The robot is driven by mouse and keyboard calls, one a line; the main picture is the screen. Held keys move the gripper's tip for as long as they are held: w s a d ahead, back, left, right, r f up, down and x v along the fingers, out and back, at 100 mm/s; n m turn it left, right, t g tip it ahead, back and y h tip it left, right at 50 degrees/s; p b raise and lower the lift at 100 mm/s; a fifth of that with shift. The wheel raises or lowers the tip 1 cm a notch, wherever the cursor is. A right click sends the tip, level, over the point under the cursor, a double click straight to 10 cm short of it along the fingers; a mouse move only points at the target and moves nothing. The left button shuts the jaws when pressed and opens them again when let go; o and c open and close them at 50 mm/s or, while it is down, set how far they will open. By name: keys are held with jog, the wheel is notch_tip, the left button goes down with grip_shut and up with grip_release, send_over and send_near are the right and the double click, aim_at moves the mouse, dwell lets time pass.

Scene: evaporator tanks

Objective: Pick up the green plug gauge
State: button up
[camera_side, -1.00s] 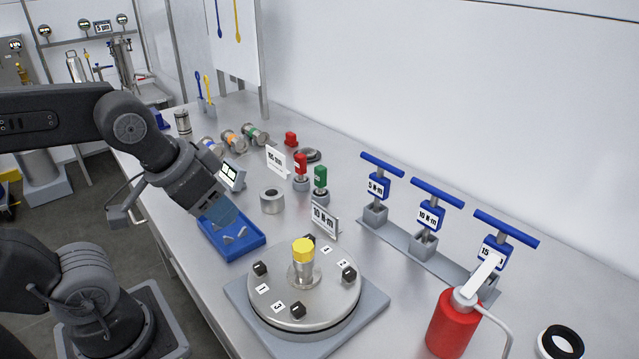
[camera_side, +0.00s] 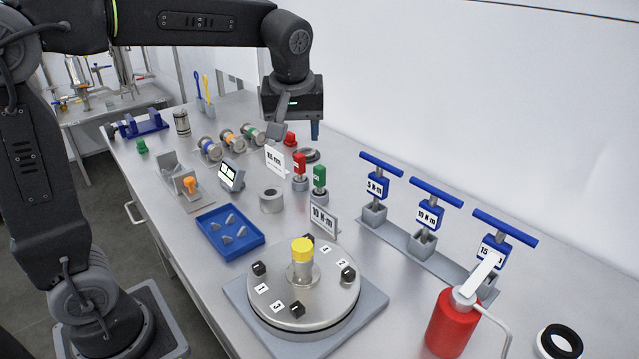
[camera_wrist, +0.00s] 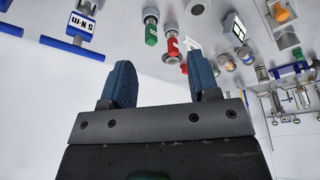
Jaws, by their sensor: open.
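The green plug gauge (camera_side: 319,178) stands upright in a small grey holder, just right of a red plug gauge (camera_side: 299,166) in the side view. In the wrist view the green plug gauge (camera_wrist: 151,34) is at the top, with the red plug gauge (camera_wrist: 172,46) to its right. My gripper (camera_side: 315,130) points down above and behind the gauges, apart from them. In the wrist view my gripper (camera_wrist: 163,82) has its two blue fingers spread with nothing between them.
Blue T-handled tools (camera_side: 429,215) are to the right. A round turntable (camera_side: 335,303) and a blue tray (camera_side: 213,250) are nearer. A grey ring (camera_side: 271,201) lies left of the gauges.

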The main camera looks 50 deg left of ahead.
aim_at(320, 167)
jog(key=w+a+f+n+g+y, duration=0.1)
jog(key=w+a+f+n, duration=0.1)
jog(key=w+f+n, duration=0.3)
jog(key=w+a+f+n+g+y, duration=0.1)
jog(key=w+a+n, duration=0.15)
jog(key=w, duration=0.55)
jog(key=x, duration=0.9)
jog(key=shift+s+d+f, duration=0.1)
jog(key=shift+s+d, duration=0.15)
jog(key=shift+d, duration=0.05)
jog(key=shift+x, duration=2.6)
jog(key=shift+a, duration=0.2)
jog(key=shift+c, duration=0.4)
grip_shut()
jog(key=shift+r, duration=0.25)
